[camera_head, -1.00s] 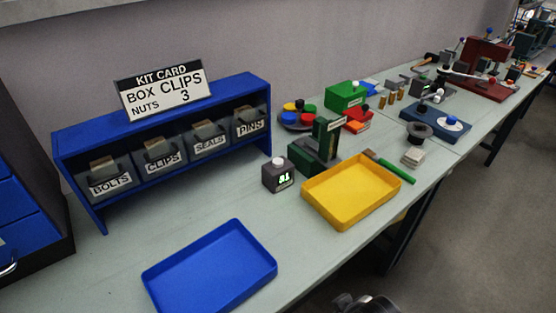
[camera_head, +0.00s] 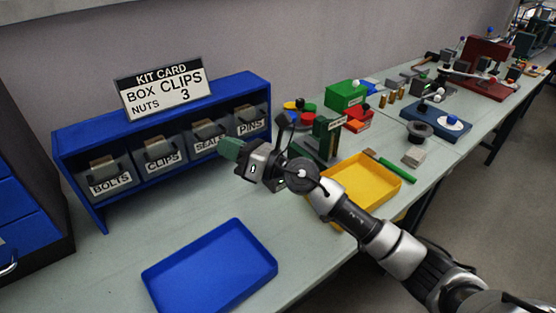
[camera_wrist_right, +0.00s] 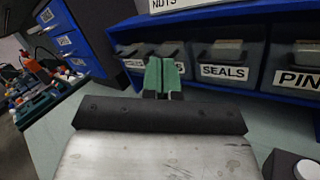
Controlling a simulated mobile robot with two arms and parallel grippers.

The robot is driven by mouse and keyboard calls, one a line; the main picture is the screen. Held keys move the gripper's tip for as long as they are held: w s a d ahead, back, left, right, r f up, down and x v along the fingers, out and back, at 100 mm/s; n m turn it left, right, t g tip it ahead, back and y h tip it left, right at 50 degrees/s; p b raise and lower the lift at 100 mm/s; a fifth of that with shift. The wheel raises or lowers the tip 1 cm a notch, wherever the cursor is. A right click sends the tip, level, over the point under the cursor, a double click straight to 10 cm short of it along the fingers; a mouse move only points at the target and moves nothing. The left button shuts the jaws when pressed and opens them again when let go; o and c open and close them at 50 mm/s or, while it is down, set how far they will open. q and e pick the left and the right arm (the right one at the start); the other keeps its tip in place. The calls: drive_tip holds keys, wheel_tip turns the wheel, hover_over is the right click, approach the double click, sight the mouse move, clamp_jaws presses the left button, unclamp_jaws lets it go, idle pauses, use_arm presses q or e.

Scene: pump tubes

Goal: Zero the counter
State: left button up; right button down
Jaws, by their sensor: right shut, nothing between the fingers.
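The counter (camera_wrist_right: 280,166) is a small dark grey box with a white button (camera_wrist_right: 308,170) on top, at the lower right corner of the right wrist view. In the head view my right gripper and wrist mostly hide it, and its digits cannot be read now. My right gripper (camera_head: 231,150) is above the bench in front of the blue bin rack, left of the counter. Its green fingers, also in the right wrist view (camera_wrist_right: 164,65), are shut with nothing between them. My left gripper is out of view.
The blue rack (camera_head: 85,132) holds labelled bins behind the gripper. A blue tray (camera_head: 210,265) lies in front. A yellow tray (camera_head: 375,180) lies partly under my right arm. A green stand (camera_head: 326,136) rises just right of the wrist.

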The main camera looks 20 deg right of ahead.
drive_tip(key=w+d+f+n+g+h, duration=0.1)
drive_tip(key=w+d+n+g+h, duration=0.1)
drive_tip(key=w+d+n+h, duration=0.2)
drive_tip(key=w+d+f+n+g+h, duration=0.1)
drive_tip(key=w+d+n+g+h, duration=0.1)
drive_tip(key=w+d+n+h, duration=0.3)
drive_tip(key=d+h, duration=0.1)
drive_tip(key=d, duration=0.3)
drive_tip(key=shift+w+d+g+h, duration=0.25)
drive_tip(key=shift+d+g+h, duration=0.05)
drive_tip(key=shift+g+h, duration=0.1)
wheel_tip(320, 180, down, 8)
drive_tip(key=b, duration=0.3)
drive_tip(key=shift+r+b, duration=0.25)
drive_tip(key=shift+b, duration=0.15)
drive_tip(key=shift+f+b, duration=0.5)
drive_tip(key=shift+f, duration=0.2)
idle(0.4)
drive_tip(key=shift+f+b, duration=0.35)
drive_tip(key=shift+b, duration=0.1)
